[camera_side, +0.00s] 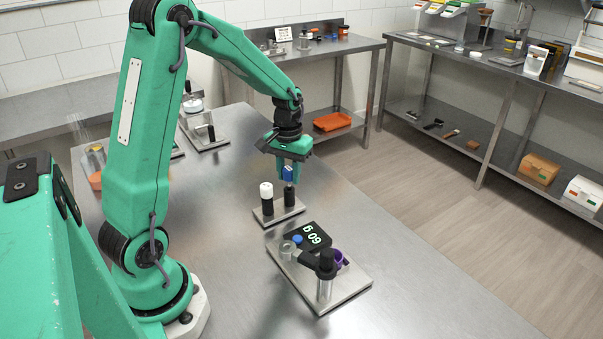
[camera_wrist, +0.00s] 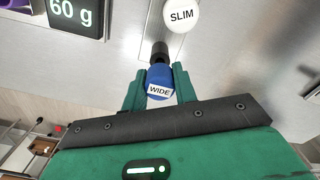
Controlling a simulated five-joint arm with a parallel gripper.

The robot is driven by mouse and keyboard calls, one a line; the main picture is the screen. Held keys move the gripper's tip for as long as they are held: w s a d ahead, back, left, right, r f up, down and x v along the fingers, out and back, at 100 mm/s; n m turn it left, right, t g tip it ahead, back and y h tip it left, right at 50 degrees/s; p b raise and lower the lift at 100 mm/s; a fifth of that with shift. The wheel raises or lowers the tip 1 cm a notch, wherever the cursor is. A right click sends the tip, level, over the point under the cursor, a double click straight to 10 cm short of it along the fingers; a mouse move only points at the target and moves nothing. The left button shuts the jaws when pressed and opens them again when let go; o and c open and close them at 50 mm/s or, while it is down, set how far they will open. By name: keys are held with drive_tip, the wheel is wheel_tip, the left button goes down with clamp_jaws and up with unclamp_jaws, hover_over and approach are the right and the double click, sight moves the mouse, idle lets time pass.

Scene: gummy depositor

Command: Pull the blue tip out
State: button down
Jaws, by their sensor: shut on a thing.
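The blue tip (camera_side: 287,172), labelled WIDE, shows between the fingers of my gripper (camera_side: 290,177). In the wrist view the blue tip (camera_wrist: 160,82) is gripped from both sides by the green fingers of my gripper (camera_wrist: 159,77). A black post (camera_side: 289,195) stands directly below the blue tip on a small metal stand (camera_side: 268,220). The post's black top (camera_wrist: 159,50) meets the tip in the wrist view. I cannot tell how far the tip sits in it. A white tip (camera_side: 266,188), labelled SLIM (camera_wrist: 181,16), is on the neighbouring black post.
In front of the stand is a metal plate (camera_side: 345,291) with a display reading 60 g (camera_side: 311,237), a blue button (camera_side: 297,239), a black-topped clear cylinder (camera_side: 324,288) and a purple ring (camera_side: 339,258). Another stand (camera_side: 204,137) is farther back. The table's right front is clear.

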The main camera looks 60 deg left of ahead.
drive_tip(key=shift+r, duration=1.45)
drive_tip(key=shift+r, duration=0.2)
drive_tip(key=shift+r, duration=2.45)
